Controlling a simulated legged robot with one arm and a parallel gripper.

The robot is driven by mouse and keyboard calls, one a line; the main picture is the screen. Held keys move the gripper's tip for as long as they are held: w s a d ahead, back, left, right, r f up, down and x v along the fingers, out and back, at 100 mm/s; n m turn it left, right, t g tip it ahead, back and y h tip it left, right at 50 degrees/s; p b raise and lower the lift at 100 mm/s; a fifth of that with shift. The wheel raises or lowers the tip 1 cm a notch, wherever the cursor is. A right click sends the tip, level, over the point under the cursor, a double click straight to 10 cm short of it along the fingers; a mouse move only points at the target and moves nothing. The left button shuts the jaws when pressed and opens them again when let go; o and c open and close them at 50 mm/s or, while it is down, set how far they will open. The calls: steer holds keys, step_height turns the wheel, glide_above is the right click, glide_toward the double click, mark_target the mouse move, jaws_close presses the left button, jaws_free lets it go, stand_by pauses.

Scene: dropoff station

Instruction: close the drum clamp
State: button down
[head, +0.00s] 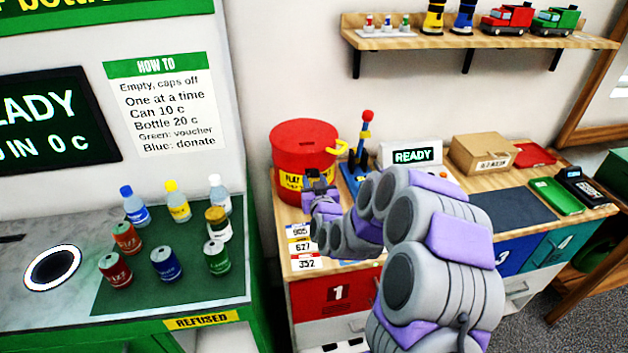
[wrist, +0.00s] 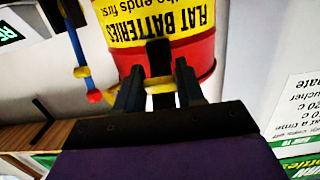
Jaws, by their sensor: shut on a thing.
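The red drum (head: 303,147) stands on the wooden counter in the head view, with a yellow label on its front. The label reads "FLAT BATTERIES" upside down in the wrist view (wrist: 150,22). A yellow clamp lever (head: 341,146) sticks out at the drum's right side, near its top. My gripper (head: 316,177) is right in front of the drum. The rest of the clamp is hard to make out.
A blue post with a red knob (head: 367,118) stands close right of the drum. A READY display (head: 412,155) and a cardboard box (head: 483,153) are further right. Number cards (head: 304,246) lie in front. Bottles and cans stand on the green mat (head: 120,295) at left.

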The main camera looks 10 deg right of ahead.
mark_target(315, 173)
step_height(315, 173, up, 2)
steer(key=g+p, duration=0.2)
steer(key=p, duration=0.2)
steer(key=shift+w, duration=0.15)
steer(key=g+p, duration=0.1)
steer(key=p, duration=0.1)
steer(key=r+g+p, duration=0.1)
steer(key=g+p, duration=0.1)
steer(key=shift+w, duration=0.35)
steer(key=g+p, duration=0.1)
steer(key=p, duration=0.1)
steer(key=w+r+g+p, duration=0.1)
steer(key=g+p, duration=0.1)
steer(key=p, duration=0.1)
steer(key=g+p, duration=0.1)
steer(key=w+g+p, duration=0.1)
steer(key=p, duration=0.1)
steer(key=shift+g, duration=0.4)
steer(key=shift+r+p, duration=0.1)
steer(key=shift+p, duration=0.2)
steer(key=c, duration=1.1)
jaws_free()
steer(key=shift+w, duration=0.1)
steer(key=o, duration=0.3)
steer(key=shift+o, duration=0.2)
